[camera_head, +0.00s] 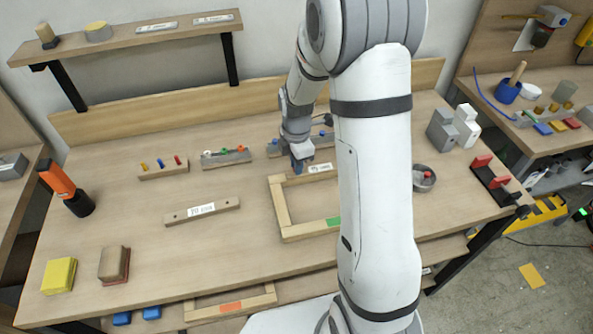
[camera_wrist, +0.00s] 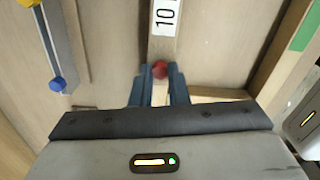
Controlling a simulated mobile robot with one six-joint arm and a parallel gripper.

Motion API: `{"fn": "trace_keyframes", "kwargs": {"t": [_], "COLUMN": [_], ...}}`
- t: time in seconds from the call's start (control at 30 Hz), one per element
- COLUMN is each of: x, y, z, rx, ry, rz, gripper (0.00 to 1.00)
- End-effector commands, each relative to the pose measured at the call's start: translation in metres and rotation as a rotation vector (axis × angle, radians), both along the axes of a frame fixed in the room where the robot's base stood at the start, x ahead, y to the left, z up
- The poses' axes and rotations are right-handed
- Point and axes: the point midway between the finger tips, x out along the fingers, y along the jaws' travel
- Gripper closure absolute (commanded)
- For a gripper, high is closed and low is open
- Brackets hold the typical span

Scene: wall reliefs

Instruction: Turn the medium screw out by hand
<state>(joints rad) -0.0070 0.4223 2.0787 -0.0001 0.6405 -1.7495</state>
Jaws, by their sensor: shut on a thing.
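A red round screw head (camera_wrist: 160,69) shows in the wrist view between the two blue fingertips of my gripper (camera_wrist: 160,84). The fingers are shut on it from both sides. Its shaft is hidden, so I cannot tell how deep it sits. It is at the near end of a labelled wooden bar (camera_wrist: 164,30), part of the wooden frame. In the head view my gripper (camera_head: 301,164) points down at the back left corner of this frame (camera_head: 286,215). The screw itself cannot be made out there.
A grey rail (camera_head: 226,158) with coloured knobs and a small wooden block (camera_head: 163,169) with several coloured pegs stand left of my gripper. A labelled bar (camera_head: 202,211) lies in front of them. A grey round bowl (camera_head: 424,178) is right of my arm.

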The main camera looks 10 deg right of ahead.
Motion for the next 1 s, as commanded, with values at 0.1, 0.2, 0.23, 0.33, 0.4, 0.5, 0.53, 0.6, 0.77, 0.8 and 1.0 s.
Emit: {"fn": "trace_keyframes", "kwargs": {"t": [0.1, 0.2, 0.23, 0.33, 0.4, 0.5, 0.53, 0.6, 0.77, 0.8, 1.0], "x": [-0.0002, -0.0001, -0.0001, 0.0000, 0.0000, 0.0000, -0.0001, -0.0001, -0.0002, -0.0002, -0.0002], "y": [-0.0001, 0.0005, 0.0006, 0.0006, 0.0006, 0.0007, 0.0007, 0.0007, 0.0007, 0.0007, 0.0007], "z": [-0.0001, -0.0005, -0.0006, -0.0010, -0.0010, -0.0008, -0.0007, -0.0004, -0.0001, -0.0001, 0.0000], "rx": [0.000, 0.000, 0.000, 0.000, 0.000, 0.000, 0.000, 0.000, 0.000, 0.000, 0.000], "ry": [0.000, 0.000, 0.000, 0.000, 0.000, 0.000, 0.000, 0.000, 0.001, 0.001, 0.001], "rz": [-0.001, 0.030, 0.053, 0.175, 0.269, 0.378, 0.401, 0.438, 0.451, 0.451, 0.449], "gripper": [1.00, 1.00, 1.00, 1.00, 1.00, 1.00, 1.00, 1.00, 1.00, 1.00, 0.74]}}
